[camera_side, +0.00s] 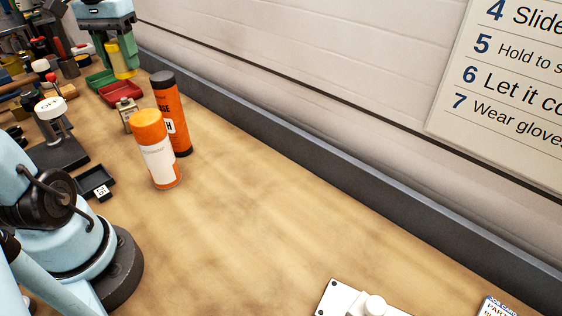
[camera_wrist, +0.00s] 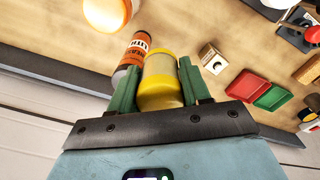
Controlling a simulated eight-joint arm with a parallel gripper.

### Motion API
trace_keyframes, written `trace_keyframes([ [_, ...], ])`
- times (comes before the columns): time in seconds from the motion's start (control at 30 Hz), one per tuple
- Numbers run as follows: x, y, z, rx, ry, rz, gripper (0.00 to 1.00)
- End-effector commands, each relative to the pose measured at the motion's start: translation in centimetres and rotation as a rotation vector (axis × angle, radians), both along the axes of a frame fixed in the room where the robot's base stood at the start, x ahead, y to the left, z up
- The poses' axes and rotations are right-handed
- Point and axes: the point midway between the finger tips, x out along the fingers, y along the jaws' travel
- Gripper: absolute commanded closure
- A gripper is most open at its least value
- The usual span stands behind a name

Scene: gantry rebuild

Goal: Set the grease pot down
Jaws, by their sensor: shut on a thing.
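The grease pot is a yellow cylinder (camera_wrist: 162,80) between the green fingers of my gripper (camera_wrist: 157,78) in the wrist view. My gripper is shut on it, one finger on each side. In the side view my gripper (camera_side: 117,55) is at the top left, with the yellow pot (camera_side: 121,60) roughly upright between its fingers. There the pot shows behind the red tray (camera_side: 122,94) and beside the green tray (camera_side: 99,79). I cannot tell whether its base touches the bench.
An orange cartridge with a black cap (camera_side: 172,112) and an orange-capped can (camera_side: 157,160) stand near a small box (camera_side: 126,113). A knobbed stand (camera_side: 58,150) and black tray (camera_side: 94,182) are at left. The middle of the bench (camera_side: 260,220) is clear.

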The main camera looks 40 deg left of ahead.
Motion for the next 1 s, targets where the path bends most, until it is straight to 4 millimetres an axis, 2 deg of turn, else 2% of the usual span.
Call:
trace_keyframes([
  [0.17,2.1,-4.2,0.2,0.0,0.0,-0.127,0.87],
  [0.3,3.4,-8.4,0.3,0.0,0.0,-0.249,0.87],
  [0.5,4.2,-14.8,0.4,0.0,0.0,-0.436,0.87],
  [0.77,3.1,-22.7,0.4,0.0,0.0,-0.68,0.87],
  [1.0,0.3,-29.0,0.4,0.0,0.0,-0.904,0.87],
])
